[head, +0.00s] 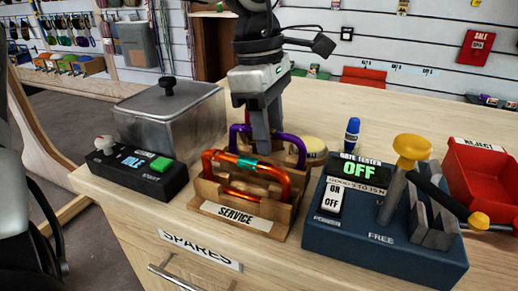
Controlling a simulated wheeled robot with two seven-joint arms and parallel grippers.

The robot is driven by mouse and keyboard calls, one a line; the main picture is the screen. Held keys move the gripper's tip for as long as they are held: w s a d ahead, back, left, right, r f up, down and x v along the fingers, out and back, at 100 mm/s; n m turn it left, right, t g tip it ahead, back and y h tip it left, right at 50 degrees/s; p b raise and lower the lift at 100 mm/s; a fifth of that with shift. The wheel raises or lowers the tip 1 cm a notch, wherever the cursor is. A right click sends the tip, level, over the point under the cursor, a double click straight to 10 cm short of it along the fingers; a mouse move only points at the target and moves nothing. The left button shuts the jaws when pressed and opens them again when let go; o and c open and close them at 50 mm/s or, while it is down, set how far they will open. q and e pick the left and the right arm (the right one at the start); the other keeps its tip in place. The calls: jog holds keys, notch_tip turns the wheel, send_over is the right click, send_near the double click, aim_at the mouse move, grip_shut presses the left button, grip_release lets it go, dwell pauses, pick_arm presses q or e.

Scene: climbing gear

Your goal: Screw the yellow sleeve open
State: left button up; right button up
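A wooden rack labelled SERVICE (237,217) holds an orange carabiner (272,180) with a teal sleeve (247,164) in front. A purple carabiner (292,139) stands behind it. I see no yellow sleeve on either; the middle of the purple one is hidden by my gripper. My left gripper (263,147) comes down from above, its fingers close together at the purple carabiner's top bar. I cannot tell whether they hold anything. My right gripper is not in view.
A blue gate tester (340,239) reading OFF, with a yellow-knobbed lever (411,150), stands right of the rack. A red REJECT bin (483,180) is beyond it. A dark box with a green button (161,164) and a lidded grey container (185,122) stand left.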

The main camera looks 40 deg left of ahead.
pick_arm(q)
jog(key=shift+r+p, duration=0.85)
jog(key=shift+r, duration=0.45)
jog(key=shift+s+f, duration=0.1)
jog(key=shift+s+d, duration=0.1)
jog(key=shift+s, duration=0.1)
jog(key=shift+s+d+b, duration=0.1)
jog(key=shift+s+b, duration=0.2)
jog(key=shift+s, duration=0.1)
jog(key=shift+f+b, duration=1.25)
jog(key=shift+f, duration=0.2)
